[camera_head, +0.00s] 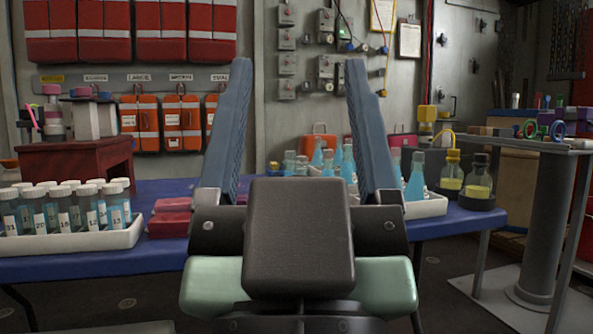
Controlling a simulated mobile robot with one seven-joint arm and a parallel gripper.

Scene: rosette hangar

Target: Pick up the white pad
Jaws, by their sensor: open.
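My gripper (298,75) is in the middle of the view, its two long blue-grey fingers pointing up and spread wide apart. Nothing is held between them. I cannot clearly make out a white pad; the gripper body hides part of the blue table (110,258) behind it. Two flat red blocks (168,225) lie on the table just left of the gripper, beside a white tray.
The white tray (95,240) at left holds several numbered blue vials. Another tray (427,206) with blue flasks stands right of the gripper, near yellow-filled flasks (478,190). A dark red stand (75,165) is at back left. A grey pedestal table (548,225) stands at right.

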